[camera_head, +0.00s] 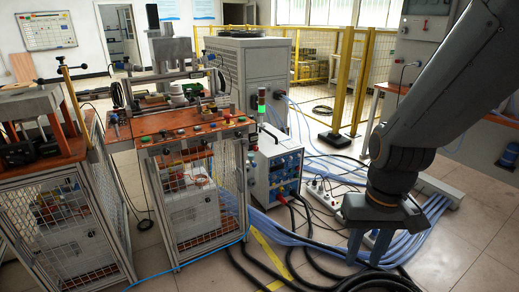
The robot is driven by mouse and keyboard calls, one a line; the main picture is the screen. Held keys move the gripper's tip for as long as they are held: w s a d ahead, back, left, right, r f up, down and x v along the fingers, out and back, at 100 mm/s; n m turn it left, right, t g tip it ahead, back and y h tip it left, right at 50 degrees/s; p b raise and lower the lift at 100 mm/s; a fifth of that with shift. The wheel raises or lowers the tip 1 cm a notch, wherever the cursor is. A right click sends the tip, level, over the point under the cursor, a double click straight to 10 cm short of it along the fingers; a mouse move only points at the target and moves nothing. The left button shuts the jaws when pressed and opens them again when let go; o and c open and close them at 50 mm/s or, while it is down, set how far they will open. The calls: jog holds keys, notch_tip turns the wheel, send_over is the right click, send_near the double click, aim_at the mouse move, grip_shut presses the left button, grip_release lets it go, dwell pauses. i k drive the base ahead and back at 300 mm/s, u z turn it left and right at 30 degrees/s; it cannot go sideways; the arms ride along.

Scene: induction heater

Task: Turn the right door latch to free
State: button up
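The heater bench (180,125) has an orange-brown top and stands left of centre. Wire-mesh doors (196,160) in a light metal frame close its lower front, with a pale box visible behind the mesh. The right door latch is too small to make out, and I cannot tell how it is turned. My gripper (369,262) hangs at the lower right, pointing down, well to the right of the bench and apart from it. Its two fingers look spread with nothing between them. Blue hoses lie behind them.
Blue hoses (425,215) and black cables (290,245) cover the floor between bench and gripper. A second mesh cabinet (65,215) stands left. A yellow fence (345,75) stands behind.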

aim_at(245, 142)
jog(key=u, duration=0.75)
jog(key=i, duration=0.85)
jog(key=u, duration=0.3)
